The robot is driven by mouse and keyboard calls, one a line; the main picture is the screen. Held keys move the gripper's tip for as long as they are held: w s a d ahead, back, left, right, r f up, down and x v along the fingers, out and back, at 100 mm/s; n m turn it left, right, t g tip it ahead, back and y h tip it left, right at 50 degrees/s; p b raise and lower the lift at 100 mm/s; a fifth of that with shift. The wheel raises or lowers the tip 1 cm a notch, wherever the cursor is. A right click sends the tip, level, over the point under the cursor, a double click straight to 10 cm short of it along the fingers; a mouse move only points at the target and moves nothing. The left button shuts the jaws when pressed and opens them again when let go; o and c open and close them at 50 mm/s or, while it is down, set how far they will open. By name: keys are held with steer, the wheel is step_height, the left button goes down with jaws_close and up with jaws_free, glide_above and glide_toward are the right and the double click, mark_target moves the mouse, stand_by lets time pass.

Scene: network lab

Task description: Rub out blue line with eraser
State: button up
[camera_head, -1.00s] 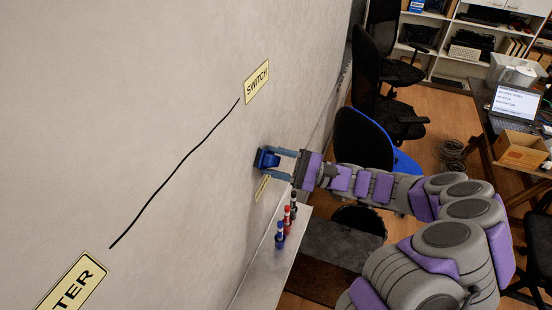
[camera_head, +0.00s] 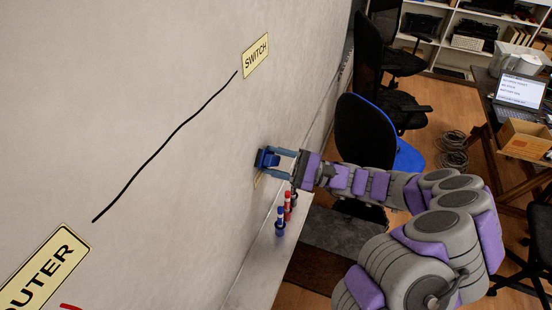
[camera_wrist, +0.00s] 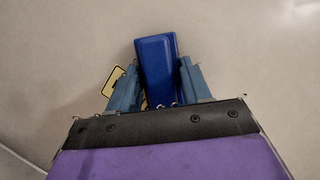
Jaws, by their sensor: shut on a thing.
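My gripper (camera_head: 278,160) is shut on a blue eraser (camera_head: 266,158), held at or close to the wall; I cannot tell if it touches. In the wrist view the eraser (camera_wrist: 157,70) sits between the two fingers of my gripper (camera_wrist: 158,85). No blue line shows on the wall in either view. A black line (camera_head: 165,147) runs on the wall from near the "SWITCH" label (camera_head: 255,55) down to near a label reading "OUTER" (camera_head: 44,276), cut by the frame edge. A yellow label (camera_wrist: 112,82) is partly hidden behind my gripper.
A ledge (camera_head: 255,265) along the wall's foot carries red and blue markers (camera_head: 281,220), just below my gripper. A red mark (camera_head: 70,306) shows at the bottom edge. A blue-backed chair (camera_head: 365,135) stands right of the wall.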

steer(key=shift+s+d, duration=0.1)
steer(key=shift+d, duration=0.35)
steer(key=shift+s+d+p, duration=0.25)
steer(key=shift+s+d, duration=0.05)
steer(key=shift+d, duration=0.5)
steer(key=shift+s+d+p, duration=0.25)
steer(key=shift+s+d, duration=0.05)
steer(key=shift+d, duration=0.45)
steer(key=shift+s+d+p, duration=0.25)
steer(key=shift+s+d, duration=0.05)
steer(key=shift+d, duration=0.5)
steer(key=shift+d, duration=0.1)
steer(key=shift+s+d+p, duration=0.2)
steer(key=shift+s+d, duration=0.05)
steer(key=shift+d, duration=0.4)
steer(key=shift+s+d+p, duration=0.15)
steer(key=shift+s+d, duration=0.1)
steer(key=shift+d, duration=0.4)
